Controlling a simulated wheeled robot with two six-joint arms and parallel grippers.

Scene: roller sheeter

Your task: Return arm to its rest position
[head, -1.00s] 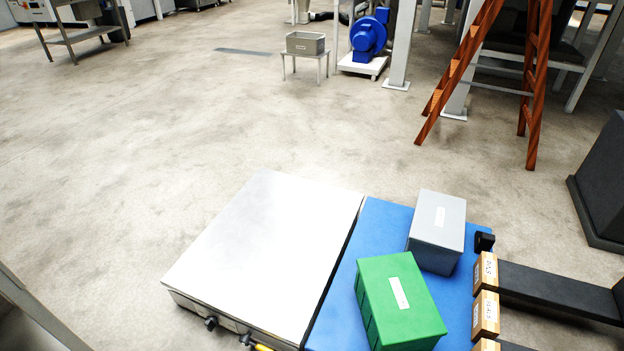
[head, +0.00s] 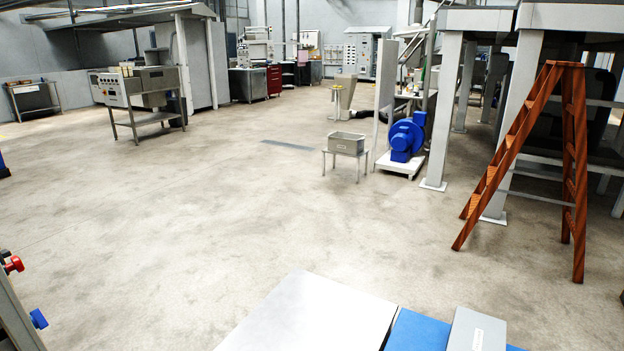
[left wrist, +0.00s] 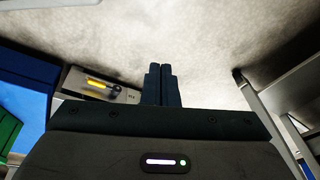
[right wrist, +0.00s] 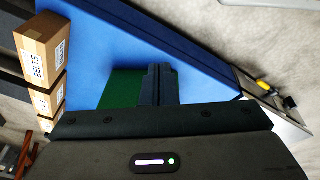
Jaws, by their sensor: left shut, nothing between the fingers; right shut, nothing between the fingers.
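My left gripper (left wrist: 159,84) shows in the left wrist view with its two fingers together and nothing between them. Bare concrete floor lies beyond its tips. My right gripper (right wrist: 160,84) shows in the right wrist view, also closed and empty. A green box (right wrist: 121,88) and a blue surface (right wrist: 185,45) lie behind its fingers in that view; I cannot tell the distance. Neither gripper shows in the head view.
In the head view a steel-topped bench (head: 315,315) with a blue section (head: 415,332) and a grey box (head: 477,330) stands at the bottom. A wooden stepladder (head: 510,150) stands at right. A blue blower (head: 407,136) stands farther back. The middle floor is open.

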